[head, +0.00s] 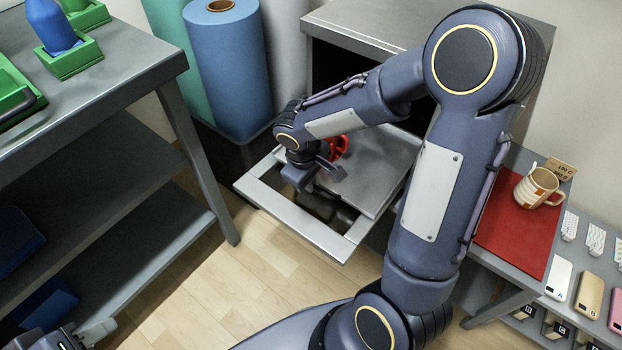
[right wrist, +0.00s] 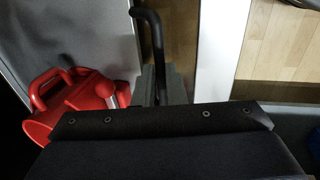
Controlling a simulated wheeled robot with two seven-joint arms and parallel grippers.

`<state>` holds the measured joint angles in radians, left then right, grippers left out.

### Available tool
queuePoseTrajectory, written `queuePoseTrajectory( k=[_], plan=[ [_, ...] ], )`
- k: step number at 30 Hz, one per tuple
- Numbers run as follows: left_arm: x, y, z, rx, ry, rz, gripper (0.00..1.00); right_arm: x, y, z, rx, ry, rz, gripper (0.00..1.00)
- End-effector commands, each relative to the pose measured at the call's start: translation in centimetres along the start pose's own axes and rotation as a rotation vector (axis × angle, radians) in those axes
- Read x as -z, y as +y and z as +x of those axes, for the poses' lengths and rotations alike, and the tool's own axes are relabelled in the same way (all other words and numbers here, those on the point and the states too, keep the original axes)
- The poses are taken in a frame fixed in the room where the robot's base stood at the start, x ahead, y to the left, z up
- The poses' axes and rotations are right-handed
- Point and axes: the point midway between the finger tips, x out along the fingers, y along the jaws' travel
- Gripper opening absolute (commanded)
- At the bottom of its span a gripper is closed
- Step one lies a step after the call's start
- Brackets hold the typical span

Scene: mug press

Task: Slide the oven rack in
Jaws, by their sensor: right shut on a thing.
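The oven rack (head: 296,225) is a silver frame pulled out of the grey oven (head: 370,25), with a grey plate (head: 380,165) over its inner part. The rack's front end sticks out over the floor, and its pale rim (right wrist: 221,50) shows in the right wrist view. My right gripper (head: 318,185) is over the rack's front part, shut on a dark bent bar, the rack handle (right wrist: 150,35). The arm hides part of the oven opening. My left gripper (head: 78,338) is at the bottom left edge, far from the rack, partly cut off; its jaw state is unclear.
A red object with handles (right wrist: 72,100) lies on the plate beside my right gripper. A blue roll (head: 230,75) stands left of the oven. A striped mug (head: 538,188) stands on a red mat (head: 515,235) at right. A grey shelf table (head: 110,85) is at left.

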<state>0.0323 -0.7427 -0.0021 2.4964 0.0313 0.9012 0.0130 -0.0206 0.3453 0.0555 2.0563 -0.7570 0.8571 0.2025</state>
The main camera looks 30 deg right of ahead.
Motion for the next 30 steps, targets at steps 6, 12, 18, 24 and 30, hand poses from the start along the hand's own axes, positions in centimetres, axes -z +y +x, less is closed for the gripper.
queuePoseTrajectory(
  k=[6,12,18,24,30],
  plan=[
    [0.1,0.1,-0.3,0.000,0.000,0.000,0.36,0.0,1.0,0.1,-0.001,0.001,0.002,0.00],
    [0.5,0.4,-0.9,0.000,0.000,0.000,0.36,-0.1,3.5,0.4,-0.002,-0.001,0.005,0.00],
    [0.9,0.8,-1.8,0.000,0.000,0.000,0.36,-0.1,7.1,1.0,-0.001,-0.001,0.008,0.00],
    [1.4,1.3,-2.8,0.000,0.000,0.000,0.36,-0.1,10.8,1.8,-0.002,-0.002,0.005,0.00],
    [1.9,1.7,-3.8,0.000,0.000,0.000,0.36,-0.1,14.3,2.4,-0.002,-0.001,0.005,0.00]
  ],
)
